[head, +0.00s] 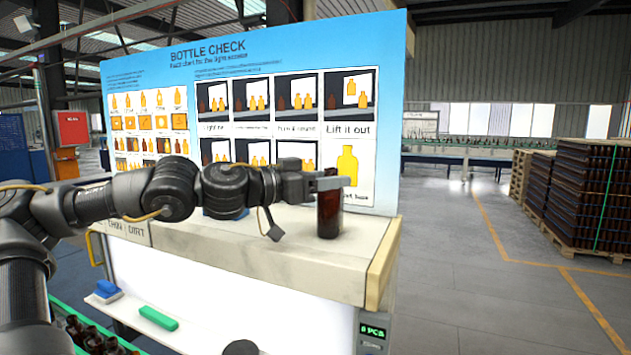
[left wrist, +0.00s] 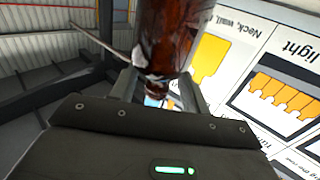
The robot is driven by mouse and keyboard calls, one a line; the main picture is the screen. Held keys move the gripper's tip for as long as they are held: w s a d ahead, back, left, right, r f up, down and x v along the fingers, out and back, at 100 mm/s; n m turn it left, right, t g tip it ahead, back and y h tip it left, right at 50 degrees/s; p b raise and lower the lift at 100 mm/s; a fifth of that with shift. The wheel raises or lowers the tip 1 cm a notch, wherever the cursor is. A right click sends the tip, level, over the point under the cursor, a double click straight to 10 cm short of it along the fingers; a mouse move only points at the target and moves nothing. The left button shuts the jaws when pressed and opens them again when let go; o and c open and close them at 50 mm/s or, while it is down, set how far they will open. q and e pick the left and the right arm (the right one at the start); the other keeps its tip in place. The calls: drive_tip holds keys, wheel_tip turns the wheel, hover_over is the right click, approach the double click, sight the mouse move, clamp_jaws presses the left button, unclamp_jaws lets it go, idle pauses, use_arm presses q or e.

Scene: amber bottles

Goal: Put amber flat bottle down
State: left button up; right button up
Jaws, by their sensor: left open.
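The amber flat bottle (head: 329,215) is dark brown and upright on the pale top ledge (head: 365,248) of the light cabinet, near its right end. Its base appears to rest on the ledge. My left gripper (head: 325,183) is at the bottle's upper part, reaching in from the left, with its jaws open. In the left wrist view, the brown glass of the bottle (left wrist: 168,32) fills the top middle. The open fingers of the left gripper (left wrist: 160,88) lie on either side of it. The neck is partly hidden by the gripper. My right gripper is not in view.
A blue-topped bottle check board (head: 250,70) stands close behind the ledge. Below it is a bright white panel (head: 240,300). A green block (head: 158,318) and a blue brush (head: 105,290) lie lower left, near several brown bottles (head: 95,340).

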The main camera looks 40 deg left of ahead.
use_arm(q)
drive_tip(key=b+v, duration=0.8)
drive_tip(key=v, duration=0.4)
drive_tip(key=shift+b, duration=0.3)
idle(0.4)
